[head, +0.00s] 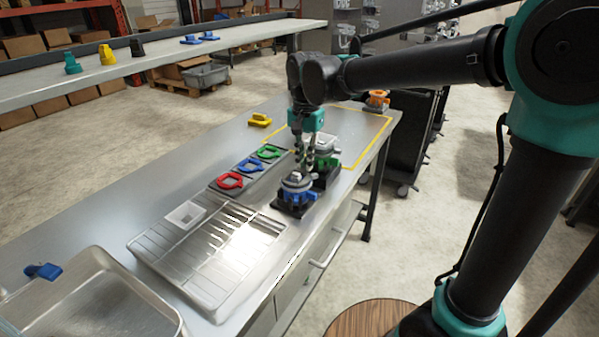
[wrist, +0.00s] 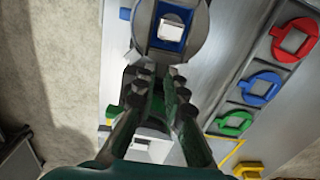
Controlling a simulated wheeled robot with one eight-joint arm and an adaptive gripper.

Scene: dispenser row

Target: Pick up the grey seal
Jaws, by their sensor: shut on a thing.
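The grey seal (wrist: 143,22) is a grey ring with a square opening, at the top of the wrist view. Blue and white parts show through its opening. In the head view the grey seal (head: 297,179) lies over the blue dispenser (head: 295,196) near the front edge of the bench. My gripper (wrist: 161,72) points down, its fingertips close together at the near end of the seal, shut on it. In the head view my gripper (head: 304,167) is just behind the blue dispenser. I cannot tell whether seal and dispenser touch.
Red (head: 230,181), blue (head: 249,166) and green (head: 269,152) seals lie in a row to the left. A green dispenser (head: 327,172) stands close behind the gripper. A wire rack tray (head: 160,262) lies at the front left. A yellow piece (head: 260,120) lies further back.

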